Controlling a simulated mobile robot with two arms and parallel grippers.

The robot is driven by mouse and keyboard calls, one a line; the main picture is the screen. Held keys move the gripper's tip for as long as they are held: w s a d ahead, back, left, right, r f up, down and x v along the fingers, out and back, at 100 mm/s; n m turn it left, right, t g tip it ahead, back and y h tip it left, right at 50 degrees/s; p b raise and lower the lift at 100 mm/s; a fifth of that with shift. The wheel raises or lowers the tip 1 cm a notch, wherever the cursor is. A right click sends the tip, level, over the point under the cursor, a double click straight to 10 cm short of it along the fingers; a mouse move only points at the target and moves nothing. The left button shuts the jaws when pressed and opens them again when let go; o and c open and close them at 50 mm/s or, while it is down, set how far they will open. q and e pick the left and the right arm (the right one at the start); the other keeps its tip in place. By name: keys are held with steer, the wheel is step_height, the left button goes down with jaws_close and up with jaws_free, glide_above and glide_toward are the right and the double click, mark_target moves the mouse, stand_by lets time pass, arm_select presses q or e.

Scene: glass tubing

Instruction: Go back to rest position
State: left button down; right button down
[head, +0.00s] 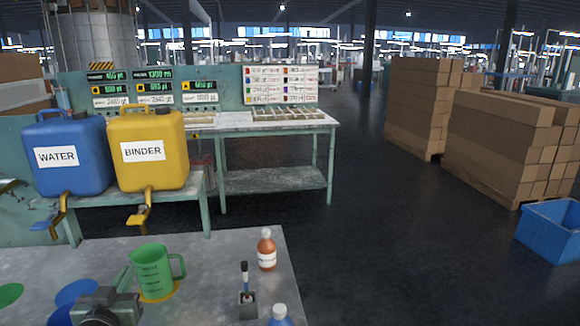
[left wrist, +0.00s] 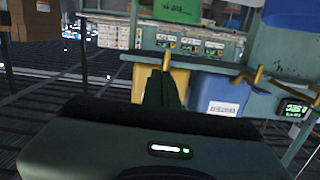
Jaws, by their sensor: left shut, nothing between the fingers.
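My left gripper (head: 124,278) is at the lower left of the head view, above the near table. Its fingers are together and empty. In the left wrist view the closed fingers (left wrist: 164,88) point away from the dark gripper body. A green measuring jug (head: 153,272) stands upright on a yellow disc just to the right of the gripper; I cannot tell whether they touch. My right gripper is not in view.
The near table (head: 215,260) also bears an orange-brown bottle (head: 267,251), a brush in a small holder (head: 247,304) and blue pads. Blue WATER (head: 66,178) and yellow BINDER (head: 150,173) containers stand behind. Boxes (head: 495,145) and a blue crate (head: 545,240) are right; floor between is clear.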

arm_select(q)
steer(key=s+d+f+m+g+h, duration=0.1)
steer(key=s+d+f+g, duration=0.35)
steer(key=s+f, duration=0.35)
steer(key=s+d+f+m+g+h, duration=0.1)
steer(key=s+d+f+g, duration=0.2)
steer(key=s+d+f, duration=0.5)
steer(key=s+d+f+m+g+h, duration=0.1)
steer(key=s+d+f+g, duration=0.25)
steer(key=s, duration=0.35)
steer(key=s+d+f+m+g+h, duration=0.1)
steer(key=s+d+f+g, duration=0.1)
steer(key=s+f, duration=0.4)
step_height(320, 180, down, 24)
steer(key=s+f+g, duration=0.1)
steer(key=s, duration=0.1)
steer(key=s+a+f+g, duration=0.1)
steer(key=s+a+f, duration=0.2)
steer(key=s+f, duration=1.3)
steer(key=shift+s+a+m+g, duration=0.2)
steer(key=shift+s+m+g, duration=0.1)
steer(key=shift+s, duration=0.35)
